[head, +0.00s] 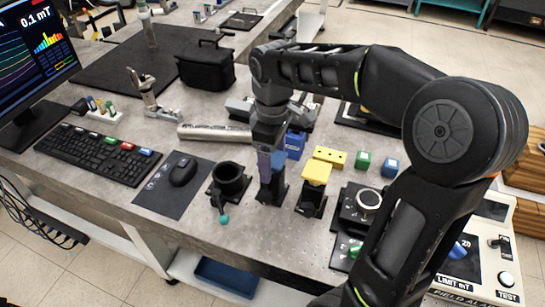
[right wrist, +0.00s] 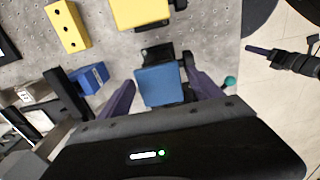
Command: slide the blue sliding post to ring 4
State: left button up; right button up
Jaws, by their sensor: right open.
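The blue sliding post (head: 279,188) stands upright on a black base at the front middle of the table. Its blue top (right wrist: 160,85) shows in the right wrist view. My right gripper (head: 268,172) reaches down over the post and partly hides it. In the right wrist view its purple fingers are apart (right wrist: 160,76), one on each side of the blue top. I cannot tell whether either finger touches it. No ring marked 4 can be made out.
A yellow-topped post (head: 316,173) stands close to the right of the blue one. A black cup-shaped holder (head: 229,180) with a teal knob stands close to the left. Behind are a dark blue block (head: 295,143), a yellow block with holes (head: 330,156) and a silver tube (head: 213,132).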

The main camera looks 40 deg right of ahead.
grip_shut()
dwell(0.8)
